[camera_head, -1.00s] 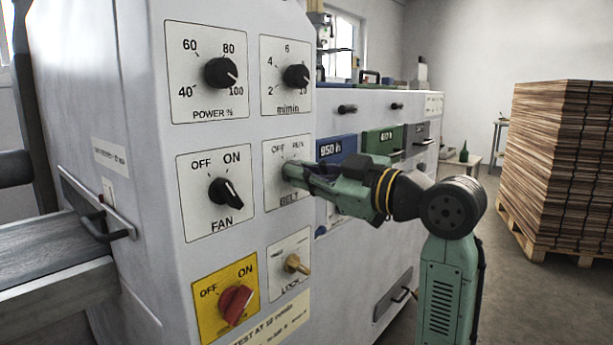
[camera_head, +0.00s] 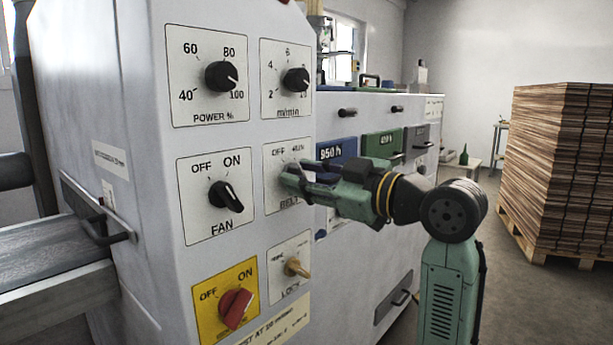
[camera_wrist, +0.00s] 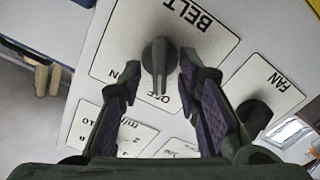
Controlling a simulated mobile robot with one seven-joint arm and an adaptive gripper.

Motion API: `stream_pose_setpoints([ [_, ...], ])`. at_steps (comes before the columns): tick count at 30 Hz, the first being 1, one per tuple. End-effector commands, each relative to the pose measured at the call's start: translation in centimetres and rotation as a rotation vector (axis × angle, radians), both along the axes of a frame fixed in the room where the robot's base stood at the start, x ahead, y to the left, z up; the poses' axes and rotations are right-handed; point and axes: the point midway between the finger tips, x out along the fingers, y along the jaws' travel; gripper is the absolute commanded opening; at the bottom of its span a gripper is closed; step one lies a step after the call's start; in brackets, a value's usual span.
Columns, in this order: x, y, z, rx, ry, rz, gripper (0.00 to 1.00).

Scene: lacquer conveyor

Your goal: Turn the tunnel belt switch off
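The belt switch (camera_wrist: 160,56) is a dark rotary knob on a white plate (camera_wrist: 112,48) in the wrist view, which shows the lettering upside down. The knob's ridge points down at the OFF lettering. My gripper (camera_wrist: 160,66) is open, with one finger on each side of the knob and gaps showing. In the head view my gripper (camera_head: 294,174) is in front of the belt plate and hides the knob.
Close by are the fan knob (camera_head: 226,196), the m/min knob (camera_head: 297,80), the brass lock key (camera_head: 296,267) and the red switch (camera_head: 236,308) on its yellow plate. Blue (camera_head: 337,150) and green (camera_head: 382,143) panels lie behind my gripper. Stacked boards (camera_head: 562,165) stand at the right.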

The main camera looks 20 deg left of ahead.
Motion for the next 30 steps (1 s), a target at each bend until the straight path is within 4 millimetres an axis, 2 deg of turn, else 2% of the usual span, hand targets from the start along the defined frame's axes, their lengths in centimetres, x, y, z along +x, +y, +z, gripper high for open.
stream_pose_setpoints([
  [5, -0.5, -1.9, 0.1, 0.003, 0.000, -0.004, 0.31],
  [12, -2.3, -6.7, 0.1, 0.002, -0.001, -0.006, 0.31],
  [18, -3.5, -9.9, 0.0, 0.000, -0.001, -0.003, 0.31],
  [23, -4.0, -11.1, 0.0, 0.001, -0.001, -0.002, 0.31],
  [30, -4.1, -11.2, 0.0, 0.000, -0.001, -0.001, 0.31],
])
